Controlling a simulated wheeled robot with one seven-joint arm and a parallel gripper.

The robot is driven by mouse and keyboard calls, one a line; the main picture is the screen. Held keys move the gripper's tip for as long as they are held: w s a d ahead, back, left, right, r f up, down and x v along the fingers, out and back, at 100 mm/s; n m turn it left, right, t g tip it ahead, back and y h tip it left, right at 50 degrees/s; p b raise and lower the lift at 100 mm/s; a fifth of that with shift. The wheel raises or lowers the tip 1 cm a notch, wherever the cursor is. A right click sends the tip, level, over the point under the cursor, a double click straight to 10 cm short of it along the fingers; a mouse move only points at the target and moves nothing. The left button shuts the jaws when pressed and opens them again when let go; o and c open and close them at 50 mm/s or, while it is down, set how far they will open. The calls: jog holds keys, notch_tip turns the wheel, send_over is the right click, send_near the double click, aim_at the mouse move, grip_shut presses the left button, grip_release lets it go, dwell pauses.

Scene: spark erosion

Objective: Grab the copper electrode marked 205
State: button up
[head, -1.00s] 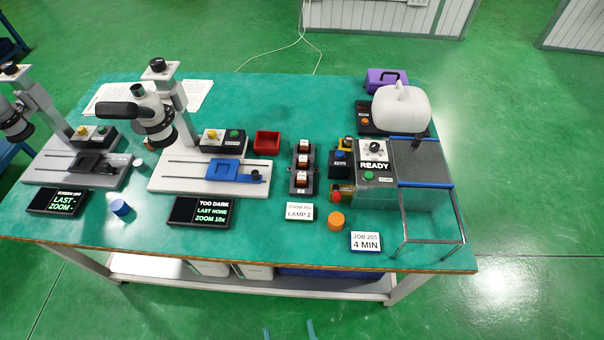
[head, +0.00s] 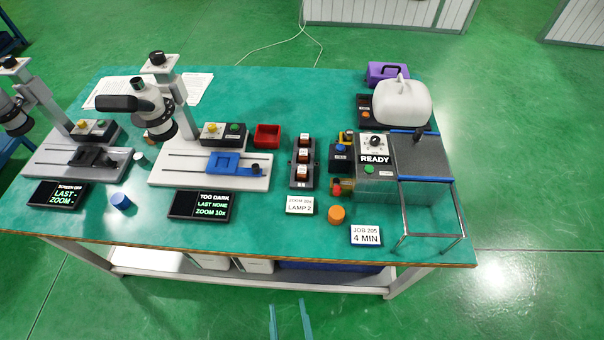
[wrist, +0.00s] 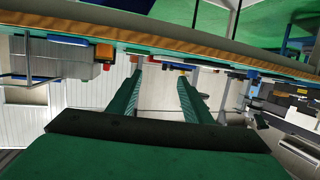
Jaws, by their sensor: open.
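A dark rack (head: 292,185) on the green table holds three small copper-brown blocks with white labels: a far one (head: 305,140), a middle one (head: 304,155) and a near one (head: 303,170). They look like electrodes, but their markings are too small to read, so I cannot tell which is 205. My gripper (head: 288,318) is open and empty at the bottom of the head view, out in front of the table's near edge. In the wrist view my gripper (wrist: 160,76) has its two green fingers apart with nothing between them.
The table (head: 270,225) has a sign reading JOB 205, 4 MIN (head: 365,235), a ZOOM/LAMP 2 sign (head: 299,205) and an orange cylinder (head: 336,214) near the rack. The READY machine (head: 375,180) stands right, a microscope (head: 150,110) left. A red tray (head: 267,135) is beside the rack.

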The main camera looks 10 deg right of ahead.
jog(key=shift+m+g+h, duration=0.5)
jog(key=shift+m+h, duration=0.1)
jog(key=shift+h, duration=0.2)
jog(key=r+x, duration=0.1)
jog(key=x, duration=1)
jog(key=d+r+x, duration=0.1)
jog(key=x, duration=0.5)
jog(key=shift+w+d+r, duration=0.15)
jog(key=shift+w+r, duration=0.1)
jog(key=shift+w, duration=0.4)
jog(key=m+g+h, duration=0.1)
jog(key=m+h, duration=0.1)
send_near(302, 171)
jog(key=shift+s+d+r, duration=0.1)
jog(key=shift+s+d, duration=0.05)
jog(key=shift+w+d, duration=0.15)
jog(key=shift+w, duration=0.1)
jog(key=shift+a+x, duration=0.15)
jog(key=shift+x, duration=2.45)
jog(key=shift+a+x, duration=0.15)
jog(key=shift+x, duration=2.4)
grip_shut()
